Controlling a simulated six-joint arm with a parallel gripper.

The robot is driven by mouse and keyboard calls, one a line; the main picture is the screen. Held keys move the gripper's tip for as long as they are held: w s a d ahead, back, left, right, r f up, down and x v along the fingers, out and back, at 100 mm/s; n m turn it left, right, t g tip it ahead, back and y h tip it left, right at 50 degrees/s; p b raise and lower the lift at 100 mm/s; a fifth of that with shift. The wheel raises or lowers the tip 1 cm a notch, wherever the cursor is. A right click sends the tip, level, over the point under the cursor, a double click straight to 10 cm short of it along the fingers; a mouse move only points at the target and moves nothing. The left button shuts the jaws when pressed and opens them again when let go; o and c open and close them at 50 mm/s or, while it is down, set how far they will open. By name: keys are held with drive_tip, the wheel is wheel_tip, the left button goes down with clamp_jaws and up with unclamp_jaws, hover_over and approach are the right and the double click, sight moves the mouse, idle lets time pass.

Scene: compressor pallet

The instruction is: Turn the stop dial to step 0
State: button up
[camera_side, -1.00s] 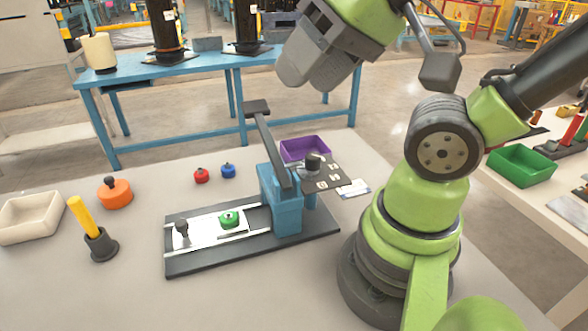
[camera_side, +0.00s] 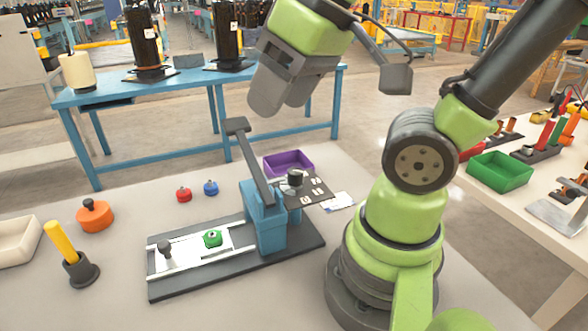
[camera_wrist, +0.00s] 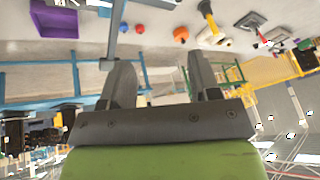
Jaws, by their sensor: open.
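The stop dial is a black knob (camera_side: 295,178) on a dark plate (camera_side: 320,193) with several white step labels, on the right side of the blue press-like fixture (camera_side: 264,220). The labels are too small to read, so I cannot tell which step the dial points to. My gripper (camera_side: 267,108) is high above and behind the fixture in the side view, well apart from the dial. In the wrist view my gripper (camera_wrist: 160,75) has its two fingers spread with nothing between them. The dial is not clearly visible in the wrist view.
The fixture's lever (camera_side: 250,150) rises up and left beside the dial. A green part (camera_side: 212,238) sits on the white slide. A purple bin (camera_side: 288,162) stands behind the dial plate. Red (camera_side: 184,195) and blue (camera_side: 211,188) knobbed pieces lie left of the lever.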

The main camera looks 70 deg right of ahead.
drive_tip(key=w+d+f+n+g+h, duration=0.2)
drive_tip(key=w+d+f+n+g, duration=0.2)
drive_tip(key=n+g, duration=0.15)
drive_tip(key=n+g+h, duration=0.2)
drive_tip(key=n+g, duration=0.1)
drive_tip(key=n, duration=0.2)
approach(294, 171)
drive_tip(key=shift+n, duration=0.25)
drive_tip(key=x, duration=0.9)
drive_tip(key=shift+s+d+f, duration=0.1)
drive_tip(key=shift+f, duration=0.25)
drive_tip(key=shift+c, duration=0.5)
drive_tip(key=c, duration=0.8)
